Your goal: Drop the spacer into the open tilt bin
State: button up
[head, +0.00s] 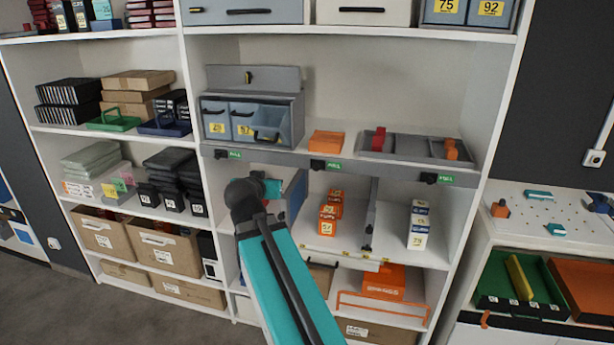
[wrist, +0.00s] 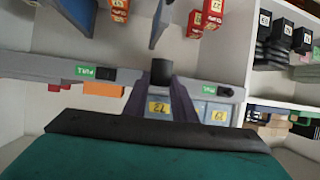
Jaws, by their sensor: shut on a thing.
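My gripper (wrist: 161,84) shows in the wrist view, its two dark fingers shut on a small black cylindrical spacer (wrist: 162,71). In the head view my arm hides the fingertips and the spacer. A grey tilt-bin unit (head: 253,78) stands on the middle shelf in the head view, above and behind my arm's end. Its left and middle bins have yellow labels and look closed. The right bin (head: 286,125) appears tilted open toward the front. In the wrist view, labelled bins (wrist: 212,108) show beyond the fingers, partly covered by my gripper; the spacer is apart from them.
An orange box (head: 327,141) and a grey divided tray (head: 401,148) stand right of the bins. A grey shelf-edge rail (head: 290,160) with green labels runs below. Upright dividers (head: 383,215) and small orange boxes (head: 330,212) occupy the shelf underneath.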

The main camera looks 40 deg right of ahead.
jog(key=w+a+n+t+y, duration=0.2)
jog(key=w+a+n+y, duration=0.2)
jog(key=a, duration=0.9)
jog(key=w+a+n+t+y, duration=0.2)
jog(key=w+a+n+y, duration=0.2)
jog(key=a, duration=0.8)
jog(key=shift+w+a+r+y, duration=0.3)
jog(key=shift+a+r+y, duration=0.05)
jog(key=shift+r+y, duration=0.15)
